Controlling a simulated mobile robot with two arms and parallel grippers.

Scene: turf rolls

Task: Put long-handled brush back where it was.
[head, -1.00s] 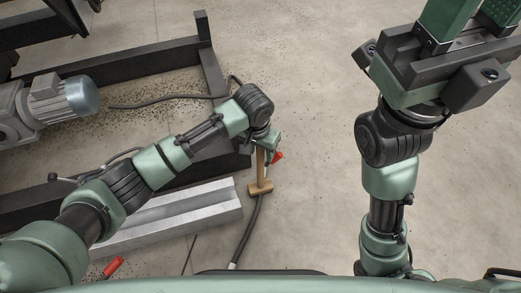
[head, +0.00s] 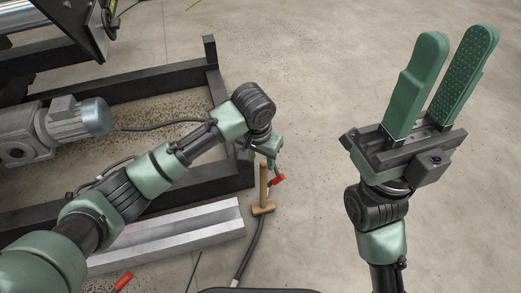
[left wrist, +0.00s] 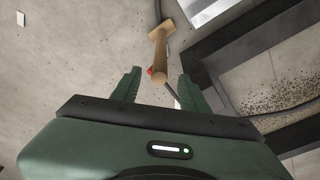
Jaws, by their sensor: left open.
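The long-handled brush has a pale wooden handle (head: 263,182) and a wooden block head (head: 263,209). It appears to stand on its head on the concrete floor, handle up, just right of the metal channel. My left gripper (head: 272,150) is open close to the handle's top. In the left wrist view, the handle's round end (left wrist: 158,68) shows between and beyond the two open fingers, with the block head (left wrist: 161,30) farther off. I see no finger touching it. My right gripper (head: 458,38) is raised at the right, open and empty.
A grey metal channel (head: 170,235) lies left of the brush, by a black frame (head: 150,88) with a motor (head: 75,120). A red-handled tool (head: 277,180) is behind the brush; another red handle (head: 123,281) is at lower left. A dark cable runs past. Floor to the right is clear.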

